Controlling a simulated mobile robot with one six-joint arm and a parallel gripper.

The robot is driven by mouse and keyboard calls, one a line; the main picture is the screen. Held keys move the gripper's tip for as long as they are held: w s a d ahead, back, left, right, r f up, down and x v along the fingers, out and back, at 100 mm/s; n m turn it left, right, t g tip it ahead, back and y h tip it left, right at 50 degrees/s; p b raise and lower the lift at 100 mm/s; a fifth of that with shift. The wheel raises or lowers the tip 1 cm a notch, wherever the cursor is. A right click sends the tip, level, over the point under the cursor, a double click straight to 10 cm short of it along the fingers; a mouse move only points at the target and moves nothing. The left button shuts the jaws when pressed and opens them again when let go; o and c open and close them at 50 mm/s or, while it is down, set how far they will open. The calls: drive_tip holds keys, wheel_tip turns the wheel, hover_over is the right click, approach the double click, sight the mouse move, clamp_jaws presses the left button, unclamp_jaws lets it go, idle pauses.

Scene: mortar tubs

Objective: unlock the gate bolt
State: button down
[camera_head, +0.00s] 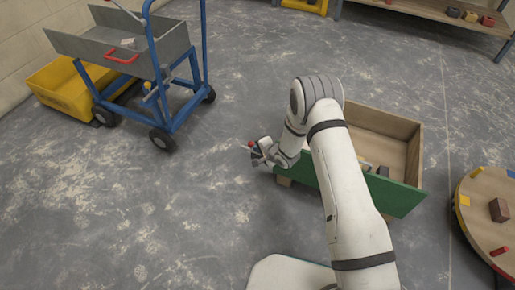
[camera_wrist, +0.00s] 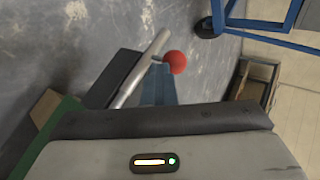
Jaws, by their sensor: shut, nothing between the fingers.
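A wooden box (camera_head: 400,128) with a green front panel (camera_head: 395,196) stands on the floor. The panel's green edge also shows in the wrist view (camera_wrist: 52,130). A pale metal rod (camera_wrist: 140,70) with a red ball knob (camera_wrist: 176,62) lies just ahead of my gripper in the wrist view. The knob also shows in the head view (camera_head: 251,144), by the panel's left end. My gripper (camera_head: 262,151) is shut and empty close beside the rod and knob. I cannot tell whether it touches them. The arm hides part of the box and panel.
A blue-framed cart (camera_head: 168,118) with a grey tray (camera_head: 165,48) stands at the upper left, beside a yellow bin (camera_head: 60,92). A round wooden table (camera_head: 485,205) is at the right. A shelf (camera_head: 430,8) stands behind. Floor between cart and box is clear.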

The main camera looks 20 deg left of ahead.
drive_tip(key=s+d+f+p+v, duration=0.1)
drive_tip(key=p+v, duration=0.3)
drive_tip(key=v, duration=0.8)
drive_tip(key=shift+s+d+f, duration=0.25)
drive_tip(key=shift+d+f, duration=0.2)
drive_tip(key=shift+d, duration=0.05)
